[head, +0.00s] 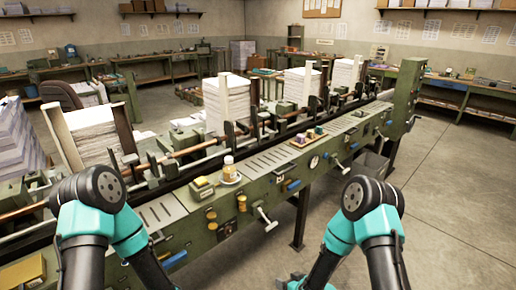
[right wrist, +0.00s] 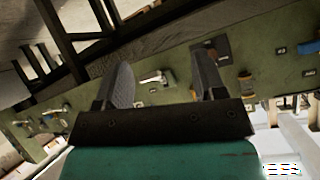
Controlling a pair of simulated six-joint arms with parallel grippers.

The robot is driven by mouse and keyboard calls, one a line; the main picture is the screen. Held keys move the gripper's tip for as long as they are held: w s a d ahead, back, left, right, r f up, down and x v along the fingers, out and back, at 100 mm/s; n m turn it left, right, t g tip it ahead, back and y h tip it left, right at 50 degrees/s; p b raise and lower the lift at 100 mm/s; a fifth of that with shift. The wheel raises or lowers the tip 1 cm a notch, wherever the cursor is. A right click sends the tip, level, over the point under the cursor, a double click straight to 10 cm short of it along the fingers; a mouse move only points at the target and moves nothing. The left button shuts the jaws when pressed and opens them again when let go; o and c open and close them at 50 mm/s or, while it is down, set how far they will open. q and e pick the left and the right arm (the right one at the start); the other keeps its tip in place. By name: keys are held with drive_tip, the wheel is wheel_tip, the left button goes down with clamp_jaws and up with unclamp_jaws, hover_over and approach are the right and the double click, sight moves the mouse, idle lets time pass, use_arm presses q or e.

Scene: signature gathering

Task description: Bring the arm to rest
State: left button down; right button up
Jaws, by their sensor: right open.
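My right arm rises at the lower right of the head view, its elbow bent. My right gripper (head: 288,280) shows only in part at the bottom edge, over the floor in front of the machine. In the right wrist view, my right gripper (right wrist: 165,75) has its two dark fingers spread apart with nothing between them. Beyond them is the green front panel (right wrist: 180,72) of the machine, not touched as far as I can see. My left arm stands bent at the lower left of the head view; its gripper is out of the picture.
The long green gathering machine (head: 265,178) runs across the middle with paper stacks (head: 226,102). The concrete floor (head: 450,200) at right is clear.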

drive_tip(key=s+d+m+g+h, duration=0.1)
drive_tip(key=s+d+m+g, duration=0.2)
drive_tip(key=s, duration=0.7)
drive_tip(key=s+d+m+g+h, duration=0.1)
drive_tip(key=s+d+m+g, duration=0.2)
drive_tip(key=s+d+g, duration=0.2)
drive_tip(key=s+d, duration=0.3)
drive_tip(key=s, duration=0.1)
drive_tip(key=shift+s+d+f+h, duration=0.2)
drive_tip(key=shift+s+d+h, duration=0.05)
drive_tip(key=shift+s+h, duration=0.15)
